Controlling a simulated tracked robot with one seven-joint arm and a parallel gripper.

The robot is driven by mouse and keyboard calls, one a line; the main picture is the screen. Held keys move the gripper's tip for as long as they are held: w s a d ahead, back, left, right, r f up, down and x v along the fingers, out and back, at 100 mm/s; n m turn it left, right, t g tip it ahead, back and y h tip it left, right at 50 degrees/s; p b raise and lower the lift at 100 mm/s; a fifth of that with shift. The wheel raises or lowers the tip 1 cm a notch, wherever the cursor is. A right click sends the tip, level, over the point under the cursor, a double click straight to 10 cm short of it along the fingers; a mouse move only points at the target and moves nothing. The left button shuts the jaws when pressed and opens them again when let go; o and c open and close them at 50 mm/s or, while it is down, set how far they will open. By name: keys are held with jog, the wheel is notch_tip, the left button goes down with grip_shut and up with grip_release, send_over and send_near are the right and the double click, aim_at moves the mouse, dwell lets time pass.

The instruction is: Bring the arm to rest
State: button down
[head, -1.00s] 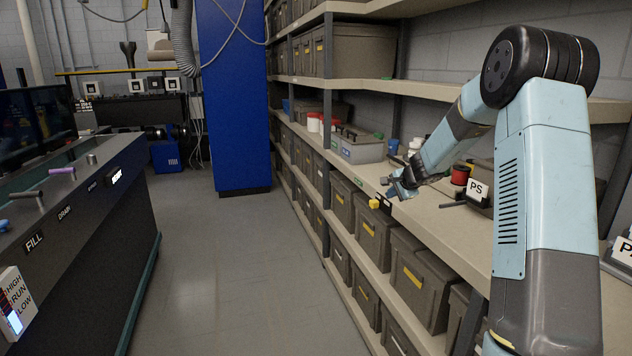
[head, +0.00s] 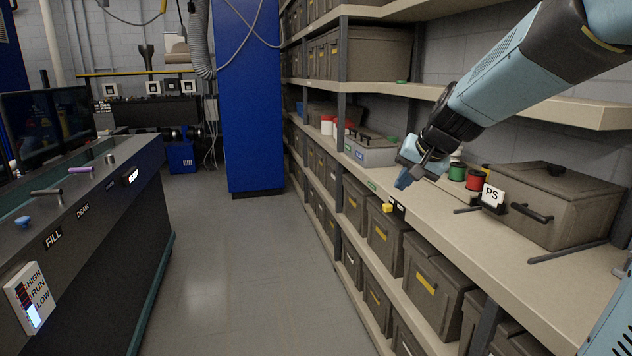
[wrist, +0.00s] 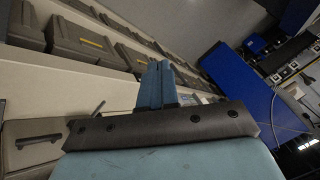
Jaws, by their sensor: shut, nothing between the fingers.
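My gripper (head: 408,177) hangs at the end of my light blue arm (head: 530,65), above the front edge of the middle shelf. Its blue fingers are together with nothing between them; they also show shut in the wrist view (wrist: 155,85). The fingers point down and to the left in the head view. My arm comes in from the upper right, and part of it is cut off by the frame.
The shelf (head: 545,265) holds a grey-brown case (head: 555,205) behind a PS sign (head: 492,196), red and green spools (head: 475,179) and a grey bin (head: 370,152). A dark console (head: 95,230) stands left; the aisle floor (head: 230,280) is clear.

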jog(key=s+d+n+h, duration=0.1)
jog(key=s+d+n, duration=0.1)
jog(key=s, duration=1)
jog(key=s+d+f+n+g+h, duration=0.1)
jog(key=s+n+h, duration=0.1)
jog(key=s, duration=1)
jog(key=shift+s+d+f, duration=0.15)
jog(key=shift+s+d, duration=0.05)
jog(key=shift+d, duration=0.2)
jog(key=c, duration=1.8)
grip_release()
